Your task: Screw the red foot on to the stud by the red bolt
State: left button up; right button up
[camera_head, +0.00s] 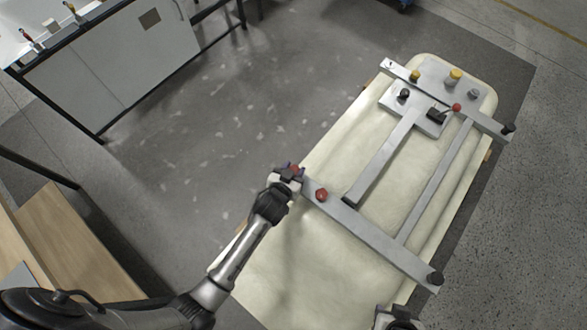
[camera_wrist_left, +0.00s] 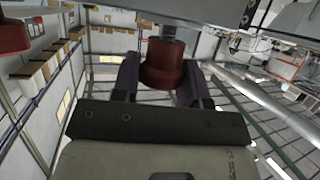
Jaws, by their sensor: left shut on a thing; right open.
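My left gripper (camera_head: 290,173) is shut on the red foot (camera_head: 294,168) at the near left end of the metal crossbar (camera_head: 365,229). In the left wrist view the red foot (camera_wrist_left: 163,66) sits between the two dark fingers (camera_wrist_left: 160,82). A short grey stud (camera_wrist_left: 168,33) shows directly above it, under a pale metal surface; I cannot tell how far they are engaged. A red bolt (camera_head: 321,194) stands on the crossbar just right of the gripper. My right gripper (camera_head: 397,318) is at the bottom edge, partly cut off, open and apart from the foot.
The cream tub shell (camera_head: 300,270) carries the metal frame. Black feet (camera_head: 436,279) show at other bar ends. Yellow caps (camera_head: 455,75) and another red piece (camera_head: 456,107) are at its far end. A workbench (camera_head: 110,60) stands upper left; the floor between is clear.

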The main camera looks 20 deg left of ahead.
pick_arm(q)
jog(key=shift+f, duration=0.4)
jog(key=o, duration=1)
jog(key=shift+s, duration=0.1)
jog(key=p+v, duration=0.1)
jog(key=v, duration=1.2)
jog(key=shift+s+r, duration=0.2)
jog(key=shift+c, duration=0.2)
